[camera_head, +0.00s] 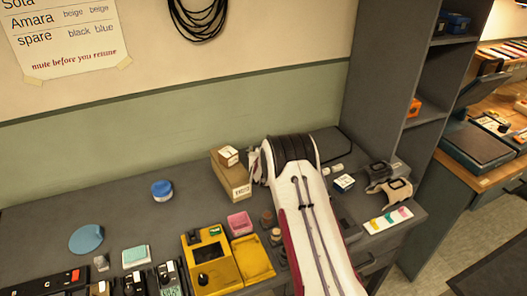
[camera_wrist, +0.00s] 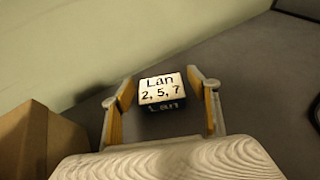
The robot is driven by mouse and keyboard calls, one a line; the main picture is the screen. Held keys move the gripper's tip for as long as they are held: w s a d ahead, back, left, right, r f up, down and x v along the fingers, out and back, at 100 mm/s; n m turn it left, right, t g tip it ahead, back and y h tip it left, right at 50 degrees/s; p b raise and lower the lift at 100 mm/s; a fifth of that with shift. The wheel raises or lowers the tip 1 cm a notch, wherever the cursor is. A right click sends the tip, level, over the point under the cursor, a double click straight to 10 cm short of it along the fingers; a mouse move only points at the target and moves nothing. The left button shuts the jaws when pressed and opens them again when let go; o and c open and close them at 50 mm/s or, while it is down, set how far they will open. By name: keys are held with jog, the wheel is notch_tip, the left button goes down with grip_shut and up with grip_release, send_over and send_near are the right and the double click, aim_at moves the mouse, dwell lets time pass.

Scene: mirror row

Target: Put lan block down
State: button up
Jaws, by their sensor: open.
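The lan block (camera_wrist: 162,91) is dark with a white top face reading "Lan 2, 5, 7", and "Lan" shows again on its front side. In the wrist view it appears to sit upright on the grey desk (camera_wrist: 240,75). My gripper (camera_wrist: 161,82) is open, with one finger on each side of the block and a visible gap on both sides. In the head view my arm covers the place where the gripper works, so neither the fingers nor the lan block can be made out there.
A cardboard box (camera_head: 234,181) with a small block (camera_head: 228,156) on top stands left of my arm. Another labelled block (camera_head: 344,183) is to the right. A yellow device (camera_head: 210,262) and a pink container (camera_head: 240,223) lie nearer. The green wall (camera_head: 190,125) is behind.

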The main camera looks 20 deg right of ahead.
jog(key=shift+v, duration=1)
jog(key=shift+w+r, duration=0.1)
jog(key=shift+r, duration=3.35)
